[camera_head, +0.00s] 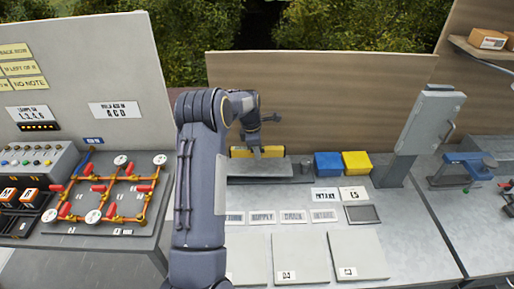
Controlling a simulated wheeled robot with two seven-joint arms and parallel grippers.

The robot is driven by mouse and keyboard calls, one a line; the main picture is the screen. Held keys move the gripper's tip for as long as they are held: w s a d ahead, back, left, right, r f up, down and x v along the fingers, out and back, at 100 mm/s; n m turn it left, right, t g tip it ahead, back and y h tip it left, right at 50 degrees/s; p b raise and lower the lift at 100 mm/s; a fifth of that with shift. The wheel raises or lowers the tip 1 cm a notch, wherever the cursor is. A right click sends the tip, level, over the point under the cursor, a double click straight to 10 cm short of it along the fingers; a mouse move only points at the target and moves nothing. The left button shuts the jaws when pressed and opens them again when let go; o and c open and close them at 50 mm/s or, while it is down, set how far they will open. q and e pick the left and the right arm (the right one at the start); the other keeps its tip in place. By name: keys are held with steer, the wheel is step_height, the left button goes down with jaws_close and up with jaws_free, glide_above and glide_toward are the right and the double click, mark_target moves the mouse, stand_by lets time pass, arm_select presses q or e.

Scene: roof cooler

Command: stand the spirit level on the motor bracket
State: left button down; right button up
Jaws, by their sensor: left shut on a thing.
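The spirit level (274,152) is a yellow bar lying lengthwise across the picture at the back of the grey bench. My left gripper (256,153) comes down on its middle from above and is shut on it. A flat grey metal piece (262,168), which may be the motor bracket, lies just in front of and below the level. I cannot tell whether the level touches it. My left arm hides the bench to the left of the level. My right gripper is not in view.
A blue box (328,164) and a yellow box (357,162) stand right of the level, with a small dark cylinder (305,167) nearer. A grey cabinet (429,120) rises farther right. Flat panels and labels lie in front.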

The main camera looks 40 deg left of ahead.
mark_target(257, 166)
arm_select(q)
steer(key=shift+f+b, duration=1.2)
steer(key=shift+f, duration=0.9)
steer(key=shift+f, duration=0.4)
steer(key=c, duration=1.2)
jaws_free()
steer(key=shift+r, duration=0.1)
steer(key=r+p, duration=0.1)
steer(key=r, duration=0.1)
steer(key=r+p, duration=0.1)
steer(key=r, duration=0.1)
steer(key=a+r+p, duration=0.1)
steer(key=r, duration=0.1)
steer(key=shift+s+r, duration=0.3)
steer(key=shift+r, duration=0.5)
steer(key=shift+s+f, duration=0.1)
